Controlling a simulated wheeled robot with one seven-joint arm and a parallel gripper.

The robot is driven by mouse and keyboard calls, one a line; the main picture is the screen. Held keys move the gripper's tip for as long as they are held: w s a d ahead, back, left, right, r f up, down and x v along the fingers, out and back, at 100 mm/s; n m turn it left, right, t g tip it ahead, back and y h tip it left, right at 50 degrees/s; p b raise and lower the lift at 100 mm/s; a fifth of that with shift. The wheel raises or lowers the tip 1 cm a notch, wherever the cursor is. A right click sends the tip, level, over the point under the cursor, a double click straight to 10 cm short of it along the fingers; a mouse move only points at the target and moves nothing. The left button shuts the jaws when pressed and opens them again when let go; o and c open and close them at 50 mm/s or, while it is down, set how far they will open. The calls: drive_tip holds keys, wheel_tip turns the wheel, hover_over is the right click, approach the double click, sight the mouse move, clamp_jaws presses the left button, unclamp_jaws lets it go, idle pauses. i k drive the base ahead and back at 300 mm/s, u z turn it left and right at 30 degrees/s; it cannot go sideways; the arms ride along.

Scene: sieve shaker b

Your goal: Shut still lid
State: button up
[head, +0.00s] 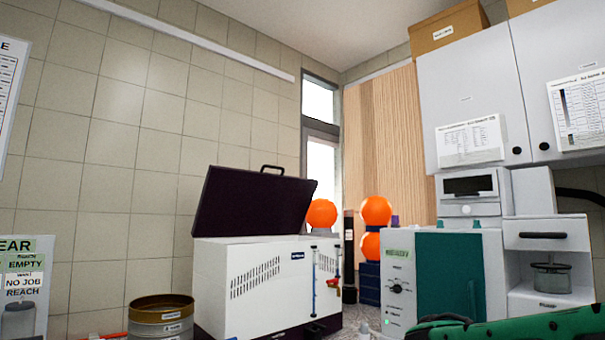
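The still (275,285) is a white box with slotted vents, standing low in the middle of the head view. A thin blue sight tube and a small red tap (333,283) are on the still's right side. The inside of the still is hidden from this low angle. My gripper does not show in this view.
A brass-coloured sieve pan (161,314) stands left of the still. A white and teal machine (446,275) stands to the right, with orange balls (376,211) behind. A green, dark-spotted shape crosses the lower right corner; I cannot tell what it is.

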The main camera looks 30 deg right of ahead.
sight(233, 202)
drive_tip(key=z, duration=0.45)
drive_tip(key=k, duration=0.95)
drive_tip(key=z, duration=0.75)
drive_tip(key=i, duration=2.1)
drive_tip(key=u, duration=1.15)
drive_tip(key=i, duration=0.55)
drive_tip(key=u, duration=0.25)
